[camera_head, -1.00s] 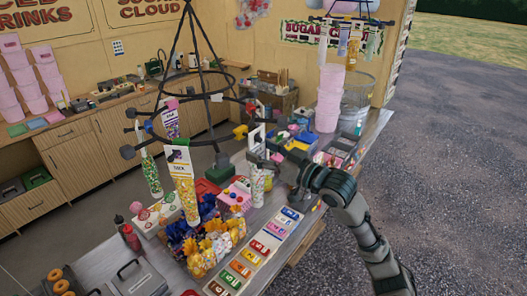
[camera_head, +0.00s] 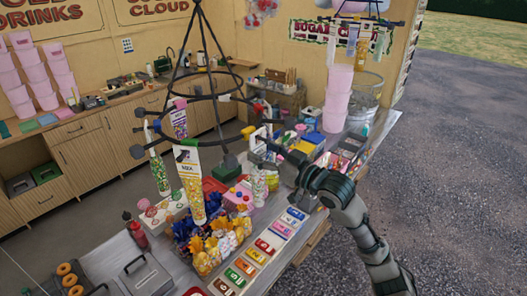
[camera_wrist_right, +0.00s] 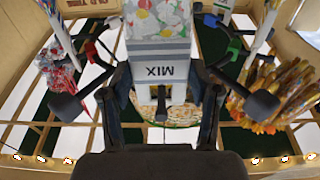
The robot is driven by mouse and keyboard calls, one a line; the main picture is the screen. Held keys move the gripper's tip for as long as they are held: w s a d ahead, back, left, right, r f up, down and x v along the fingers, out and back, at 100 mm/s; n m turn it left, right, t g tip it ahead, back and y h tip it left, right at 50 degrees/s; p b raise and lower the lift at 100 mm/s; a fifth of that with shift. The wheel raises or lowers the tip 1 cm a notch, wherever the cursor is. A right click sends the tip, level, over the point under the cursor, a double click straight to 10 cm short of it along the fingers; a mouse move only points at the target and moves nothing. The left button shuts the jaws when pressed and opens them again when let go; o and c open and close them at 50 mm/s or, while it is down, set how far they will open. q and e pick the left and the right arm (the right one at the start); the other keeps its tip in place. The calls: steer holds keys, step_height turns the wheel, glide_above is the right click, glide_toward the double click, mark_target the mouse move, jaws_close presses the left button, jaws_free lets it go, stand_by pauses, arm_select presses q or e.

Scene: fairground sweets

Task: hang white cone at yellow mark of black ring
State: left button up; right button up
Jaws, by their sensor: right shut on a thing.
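My right gripper (camera_head: 274,158) is shut on the white cone (camera_head: 259,184), a clear bag of coloured sweets with a white header. The cone hangs upright beside the right side of the black ring (camera_head: 190,144). In the wrist view the cone (camera_wrist_right: 158,47) sits between the fingers, its "MIX" label upside down. The yellow mark (camera_head: 248,131) is on the ring's right side, just left of the cone's header. I cannot tell whether the header touches the ring. My left gripper is not in view.
A yellow cone (camera_head: 190,178), a purple cone (camera_head: 180,120) and a green-filled cone (camera_head: 159,172) hang from the ring. Pink tubs (camera_head: 335,95) stand behind my right arm.

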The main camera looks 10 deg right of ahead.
steer(key=shift+d+f, duration=0.15)
steer(key=shift+f, duration=0.05)
steer(key=o, duration=1.6)
steer(key=shift+o, duration=0.2)
